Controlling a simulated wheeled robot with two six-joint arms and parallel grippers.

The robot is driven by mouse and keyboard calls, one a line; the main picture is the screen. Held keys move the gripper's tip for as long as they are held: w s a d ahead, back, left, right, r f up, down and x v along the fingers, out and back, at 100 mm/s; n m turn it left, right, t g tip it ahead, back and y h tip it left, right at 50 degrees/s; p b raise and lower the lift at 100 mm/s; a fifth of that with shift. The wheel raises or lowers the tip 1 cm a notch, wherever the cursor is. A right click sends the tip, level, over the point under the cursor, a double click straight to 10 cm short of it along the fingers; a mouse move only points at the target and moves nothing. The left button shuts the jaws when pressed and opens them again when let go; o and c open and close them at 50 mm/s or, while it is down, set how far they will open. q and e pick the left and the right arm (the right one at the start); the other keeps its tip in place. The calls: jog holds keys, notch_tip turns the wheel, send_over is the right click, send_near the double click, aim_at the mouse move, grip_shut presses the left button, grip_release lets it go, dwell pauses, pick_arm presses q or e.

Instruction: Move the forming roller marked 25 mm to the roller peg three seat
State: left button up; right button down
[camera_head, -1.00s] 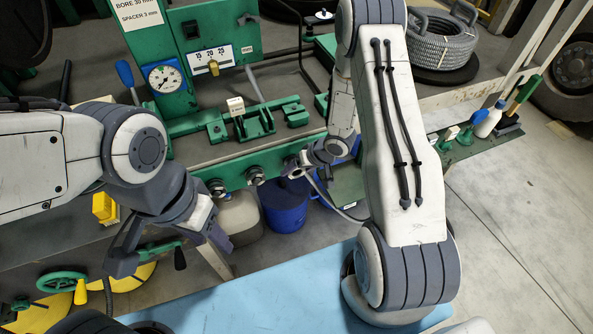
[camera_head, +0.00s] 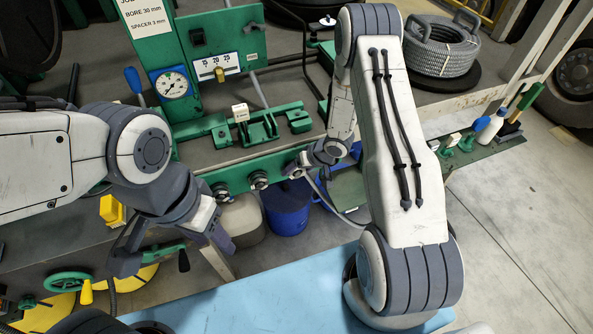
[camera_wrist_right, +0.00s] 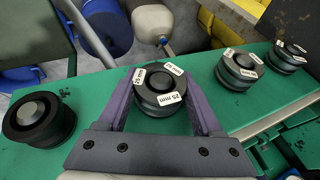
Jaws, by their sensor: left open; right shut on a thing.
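The forming roller marked 25 mm (camera_wrist_right: 155,104) is dark with white labels and lies between the fingers of my right gripper (camera_wrist_right: 160,100), which is shut on it. It is against the green rail (camera_wrist_right: 100,87); I cannot tell whether it is seated on a peg. In the head view my right gripper (camera_head: 298,168) is at the rail's right part and hides the roller. A plain dark roller or collar (camera_wrist_right: 38,120) is left of it in the wrist view, and two labelled rollers (camera_wrist_right: 239,68) (camera_wrist_right: 288,58) are to the right.
The green bending machine with its gauge (camera_head: 172,84) stands behind the rail. A blue drum (camera_head: 287,208) and a beige container (camera_head: 238,220) are below it. My right arm covers the middle right.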

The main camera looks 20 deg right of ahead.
jog(key=shift+w, duration=0.1)
grip_release()
jog(key=shift+r, duration=0.15)
dwell(0.5)
jog(key=p+v, duration=0.4)
jog(key=shift+r, duration=0.1)
dwell(1.0)
jog(key=v, duration=1)
jog(key=shift+s+r, duration=0.15)
jog(key=shift+s, duration=0.15)
